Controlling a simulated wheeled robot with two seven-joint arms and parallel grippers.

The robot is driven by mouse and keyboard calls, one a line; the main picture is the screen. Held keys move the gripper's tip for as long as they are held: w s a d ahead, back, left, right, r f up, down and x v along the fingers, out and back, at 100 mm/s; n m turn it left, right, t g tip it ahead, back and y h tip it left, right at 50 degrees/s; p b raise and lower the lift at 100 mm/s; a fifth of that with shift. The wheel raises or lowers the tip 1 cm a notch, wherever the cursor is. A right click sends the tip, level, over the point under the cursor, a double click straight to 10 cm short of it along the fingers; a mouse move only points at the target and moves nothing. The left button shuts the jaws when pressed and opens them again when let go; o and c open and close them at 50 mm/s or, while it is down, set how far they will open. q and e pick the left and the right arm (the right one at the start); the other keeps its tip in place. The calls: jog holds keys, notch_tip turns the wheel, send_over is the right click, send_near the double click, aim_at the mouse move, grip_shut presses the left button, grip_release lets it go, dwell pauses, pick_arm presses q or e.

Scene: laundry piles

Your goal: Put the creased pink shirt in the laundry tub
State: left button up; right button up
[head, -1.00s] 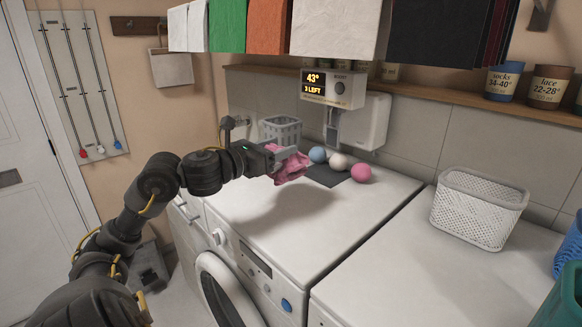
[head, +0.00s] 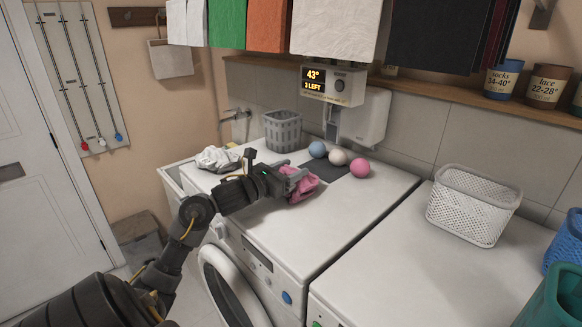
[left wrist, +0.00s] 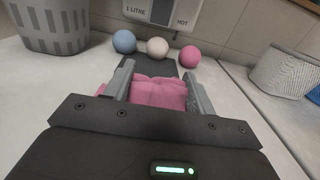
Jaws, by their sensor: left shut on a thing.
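My left gripper (head: 294,180) is shut on the pink shirt (head: 302,188), a small crumpled bundle, low over the top of the left white machine. I cannot tell whether the shirt touches the top. In the left wrist view the shirt (left wrist: 158,93) sits between the two grey fingers. A white tub-like edge (head: 171,184) shows left of the machine, below a wall tap, partly hidden by my arm; it looks like the laundry tub. My right gripper is not in view.
A crumpled white cloth (head: 218,158) lies at the machine's back left, beside a grey basket (head: 283,131). Blue (head: 318,149), white (head: 338,157) and pink (head: 360,168) balls sit by a dark mat. A white basket (head: 470,205) stands on the right machine. Cloths hang overhead.

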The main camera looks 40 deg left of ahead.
pick_arm(q)
jog(key=shift+f+b, duration=0.2)
jog(key=shift+b, duration=0.15)
jog(key=o, duration=1.1)
jog(key=shift+c, duration=0.2)
jog(key=shift+r, duration=0.1)
